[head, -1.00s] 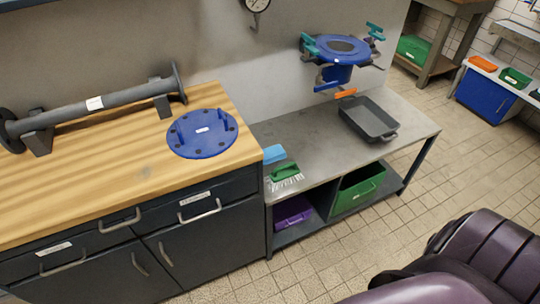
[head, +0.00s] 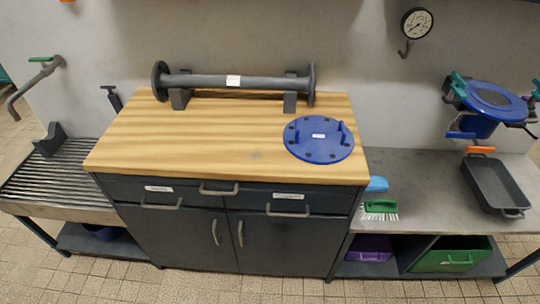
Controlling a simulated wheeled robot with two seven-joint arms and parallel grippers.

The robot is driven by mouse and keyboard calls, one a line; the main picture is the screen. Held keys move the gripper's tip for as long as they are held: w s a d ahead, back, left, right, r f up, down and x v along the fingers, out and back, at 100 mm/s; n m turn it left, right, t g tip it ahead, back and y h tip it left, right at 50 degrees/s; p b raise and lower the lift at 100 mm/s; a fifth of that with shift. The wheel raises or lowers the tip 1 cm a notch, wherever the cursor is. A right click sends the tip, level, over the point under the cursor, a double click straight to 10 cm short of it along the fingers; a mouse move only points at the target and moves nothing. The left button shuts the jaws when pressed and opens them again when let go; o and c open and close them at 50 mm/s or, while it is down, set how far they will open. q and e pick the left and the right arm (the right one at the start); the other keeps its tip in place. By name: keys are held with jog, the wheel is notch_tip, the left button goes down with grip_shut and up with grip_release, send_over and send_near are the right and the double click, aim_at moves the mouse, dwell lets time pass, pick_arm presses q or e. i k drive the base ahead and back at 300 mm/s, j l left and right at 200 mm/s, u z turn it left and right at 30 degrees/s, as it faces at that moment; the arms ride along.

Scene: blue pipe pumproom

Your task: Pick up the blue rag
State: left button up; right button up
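A small light blue item (head: 377,184), which looks like the blue rag, lies on the grey metal bench (head: 428,205) just right of the wooden-topped cabinet. It sits behind a green-backed brush (head: 380,207) with white bristles. Its left part is partly hidden by the cabinet's edge, and it is too small to make out its folds. Neither of my grippers is in the head view.
The wooden worktop (head: 190,140) carries a grey flanged pipe (head: 255,82) and a blue round flange (head: 319,139). A grey tray (head: 494,186) sits on the bench at right. A slatted rack (head: 65,178) stands at left. The floor in front is clear.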

aim_at(377, 183)
jog(key=l, duration=0.5)
jog(key=i+l+z, duration=0.1)
jog(key=l, duration=0.35)
jog(key=i+l, duration=0.1)
jog(key=l, duration=0.4)
jog(key=z, duration=0.05)
